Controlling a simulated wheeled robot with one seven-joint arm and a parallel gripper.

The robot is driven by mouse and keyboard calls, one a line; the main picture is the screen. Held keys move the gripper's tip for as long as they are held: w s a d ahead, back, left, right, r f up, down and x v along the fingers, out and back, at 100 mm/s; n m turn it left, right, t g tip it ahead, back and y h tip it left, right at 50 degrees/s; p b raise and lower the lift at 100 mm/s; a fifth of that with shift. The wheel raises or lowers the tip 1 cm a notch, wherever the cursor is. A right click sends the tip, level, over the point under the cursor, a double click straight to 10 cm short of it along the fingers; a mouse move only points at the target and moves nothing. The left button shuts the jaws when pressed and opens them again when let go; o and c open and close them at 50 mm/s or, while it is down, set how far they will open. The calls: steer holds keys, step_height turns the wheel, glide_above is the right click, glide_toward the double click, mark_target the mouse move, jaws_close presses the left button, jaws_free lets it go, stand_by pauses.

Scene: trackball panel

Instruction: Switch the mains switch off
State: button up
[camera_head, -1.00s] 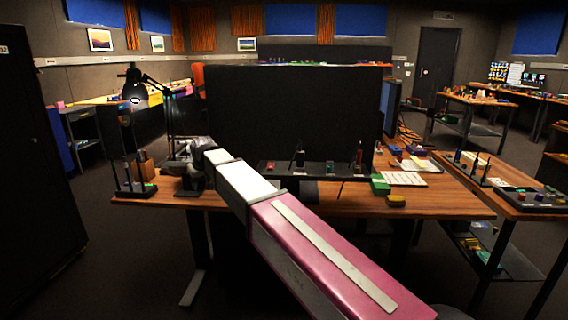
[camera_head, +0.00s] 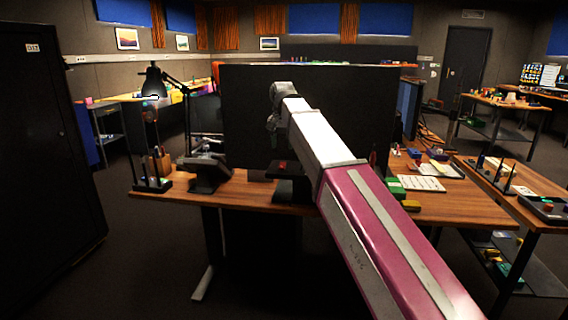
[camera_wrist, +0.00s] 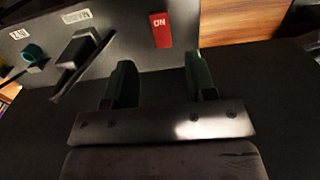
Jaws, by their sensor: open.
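In the wrist view a grey panel (camera_wrist: 140,55) fills the upper left. A black switch lever (camera_wrist: 80,50) sticks out of it, under a small white label that seems to read MAINS. A teal knob (camera_wrist: 34,53) is farther left, under another label. My gripper (camera_wrist: 160,62) is open and empty, its two dark green fingers apart. The red block shows just beyond the gap between them, and the lever is left of the left finger. In the head view my gripper (camera_head: 273,130) is small and dark.
A wooden desk (camera_head: 240,191) carries a dark stand (camera_head: 206,173), a black lamp (camera_head: 153,82) and a big black monitor (camera_head: 240,100). A dark cabinet (camera_head: 45,150) stands at far left.

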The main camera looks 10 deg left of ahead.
mark_target(282, 165)
step_height(282, 165, down, 8)
steer(key=shift+r, duration=0.2)
